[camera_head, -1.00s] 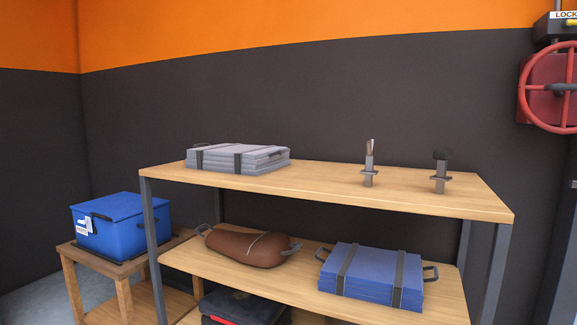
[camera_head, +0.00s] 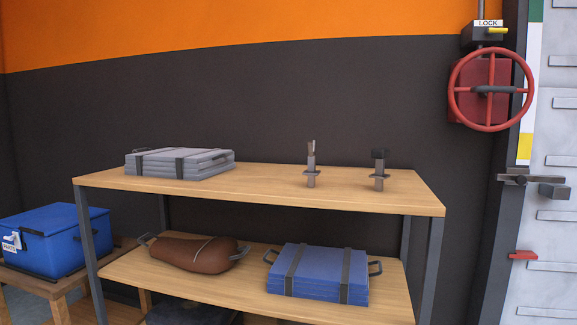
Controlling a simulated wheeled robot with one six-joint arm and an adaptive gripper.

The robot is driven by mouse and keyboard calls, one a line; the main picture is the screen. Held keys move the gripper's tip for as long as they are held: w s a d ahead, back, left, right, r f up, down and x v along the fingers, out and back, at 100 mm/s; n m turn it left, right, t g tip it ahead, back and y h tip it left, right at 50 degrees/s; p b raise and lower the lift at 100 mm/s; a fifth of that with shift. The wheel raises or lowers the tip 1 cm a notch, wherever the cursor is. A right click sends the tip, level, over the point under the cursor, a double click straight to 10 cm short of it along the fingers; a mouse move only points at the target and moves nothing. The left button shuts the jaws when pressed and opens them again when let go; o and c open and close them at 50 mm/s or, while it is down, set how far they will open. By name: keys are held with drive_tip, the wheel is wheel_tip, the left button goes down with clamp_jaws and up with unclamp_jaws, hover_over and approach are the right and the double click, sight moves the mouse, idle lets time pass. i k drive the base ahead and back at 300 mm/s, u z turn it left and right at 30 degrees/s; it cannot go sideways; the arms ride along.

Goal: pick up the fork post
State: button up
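Two small grey metal posts stand upright on the top shelf of a wooden rack, right of its middle. The left post (camera_head: 311,168) has a slim, forked-looking tip and a flange low on its body. The right post (camera_head: 379,172) has a wider dark block on top and a similar flange. The left one looks like the fork post, but the tips are too small to be certain. The posts stand apart from each other with bare shelf (camera_head: 255,190) around them. My gripper is not in view.
A grey strapped pad stack (camera_head: 180,163) lies on the top shelf's left. Below are a brown bag (camera_head: 195,253) and a blue strapped stack (camera_head: 318,274). A blue parts box (camera_head: 55,240) stands left. A red wheel (camera_head: 492,90) and a door (camera_head: 565,150) are right.

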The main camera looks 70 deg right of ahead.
sight(311, 172)
drive_tip(key=i, duration=1.8)
drive_tip(key=z, duration=2.95)
